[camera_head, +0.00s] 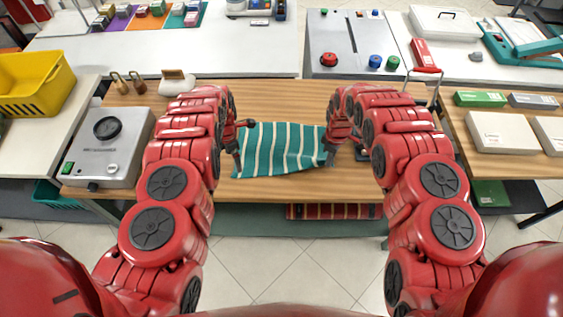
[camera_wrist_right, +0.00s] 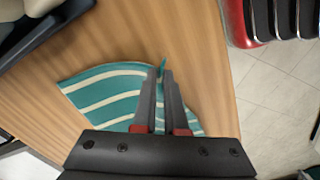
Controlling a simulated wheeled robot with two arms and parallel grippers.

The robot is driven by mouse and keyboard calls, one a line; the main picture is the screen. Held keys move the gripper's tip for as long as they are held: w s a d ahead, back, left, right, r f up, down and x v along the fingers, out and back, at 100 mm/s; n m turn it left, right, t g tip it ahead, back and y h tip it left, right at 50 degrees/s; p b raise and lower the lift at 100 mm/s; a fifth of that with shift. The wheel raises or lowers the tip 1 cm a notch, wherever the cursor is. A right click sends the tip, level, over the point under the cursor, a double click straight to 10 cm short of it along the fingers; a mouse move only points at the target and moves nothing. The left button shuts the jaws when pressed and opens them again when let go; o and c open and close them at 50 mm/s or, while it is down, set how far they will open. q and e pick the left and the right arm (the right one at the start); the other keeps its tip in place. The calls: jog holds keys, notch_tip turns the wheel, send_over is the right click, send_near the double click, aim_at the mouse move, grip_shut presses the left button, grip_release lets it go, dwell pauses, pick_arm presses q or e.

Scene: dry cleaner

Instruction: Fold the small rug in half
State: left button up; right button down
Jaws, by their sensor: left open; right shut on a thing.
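The small rug (camera_head: 283,147) is teal with cream stripes and lies on the wooden table between my two arms. Its surface looks rumpled toward the right side. My right gripper (camera_head: 331,156) is shut on the rug's right edge near the front corner. In the right wrist view, the fingers (camera_wrist_right: 164,75) pinch a raised bit of the rug (camera_wrist_right: 105,93), which spreads to the left. My left gripper (camera_head: 240,140) is open at the rug's left edge. Whether it touches the cloth is unclear.
A grey machine (camera_head: 107,150) stands on the table's left. White boxes (camera_head: 503,132) are on the right. A grey control panel (camera_head: 350,45) is behind. The wooden table (camera_head: 265,192) has bare room in front of the rug. A red striped roll (camera_head: 330,211) lies below.

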pick_arm(q)
jog(key=shift+r+p, duration=1.8)
jog(key=shift+r, duration=0.95)
pick_arm(e)
jog(key=shift+r, duration=1.85)
pick_arm(q)
notch_tip(320, 180, up, 12)
jog(key=p, duration=0.5)
pick_arm(e)
jog(key=shift+r, duration=2.45)
jog(key=shift+c, duration=1.4)
grip_release()
